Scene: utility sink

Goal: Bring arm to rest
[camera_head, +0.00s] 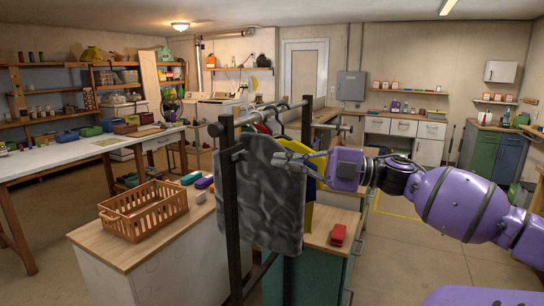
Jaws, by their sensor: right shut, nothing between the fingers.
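My right arm, purple with black joints, comes in from the right edge. My right gripper (300,158) is shut and empty, beside the upper right edge of a grey garment (270,205) hanging from a dark metal rack (230,215). The fingertips overlap the garment's edge in the picture; I cannot tell whether they touch it. A yellow and blue item (309,188) hangs behind the garment and is partly hidden. My left gripper is not in view.
An orange basket (143,212) stands on the wooden counter left of the rack. A red object (338,234) lies on the green cabinet's top right of it. A long worktable (60,160) is at the left. Open floor (400,250) lies under my arm.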

